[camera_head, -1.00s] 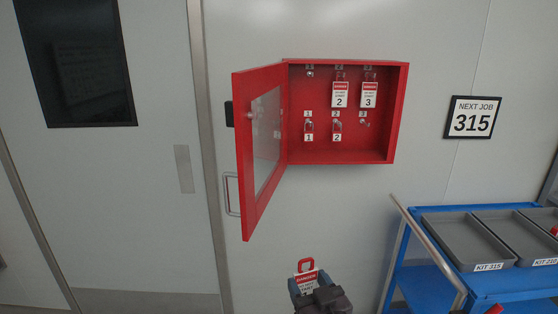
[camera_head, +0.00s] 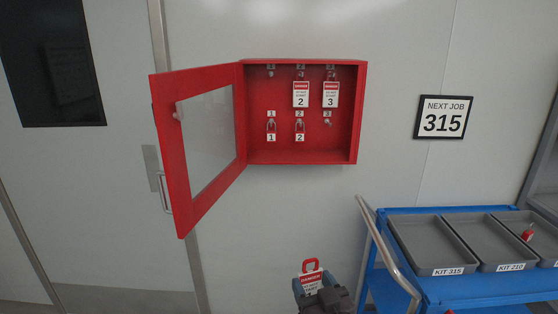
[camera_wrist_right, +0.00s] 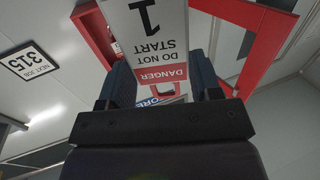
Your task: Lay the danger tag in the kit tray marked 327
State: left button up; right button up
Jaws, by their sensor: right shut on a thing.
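The danger tag (camera_head: 311,280) is white with a red header and a red loop on top. My right gripper (camera_head: 318,290) is shut on it, low in front of the wall. In the right wrist view the tag (camera_wrist_right: 155,30) reads "DANGER DO NOT START 1" and lies between the two fingers (camera_wrist_right: 163,90). Of the grey kit trays, one is marked KIT 315 (camera_head: 450,271) and one KIT 210 (camera_head: 510,267). A third tray (camera_head: 545,230) is cut off at the right edge, and its label is not readable. No tray marked 327 shows. My left gripper is not in view.
The trays stand on a blue trolley (camera_head: 440,295) with a grey handle (camera_head: 385,250). A red object (camera_head: 528,234) lies in the third tray. The red wall cabinet (camera_head: 361,120) has its door (camera_head: 170,170) open, with tags and padlocks inside. A sign (camera_head: 443,118) reads NEXT JOB 315.

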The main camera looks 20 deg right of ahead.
aim_at(536, 239)
jog(key=k+l, duration=0.1)
jog(key=l, duration=0.5)
jog(key=k+l, duration=0.1)
jog(key=l, duration=0.5)
jog(key=k+l, duration=0.1)
jog(key=l, duration=0.5)
jog(key=k+l, duration=0.1)
jog(key=l, duration=0.5)
jog(key=k+l, duration=0.1)
jog(key=l, duration=1.25)
jog(key=i+l, duration=0.1)
jog(key=l, duration=0.3)
jog(key=i+l, duration=0.1)
jog(key=l, duration=0.25)
jog(key=i+l, duration=0.1)
jog(key=l, duration=0.3)
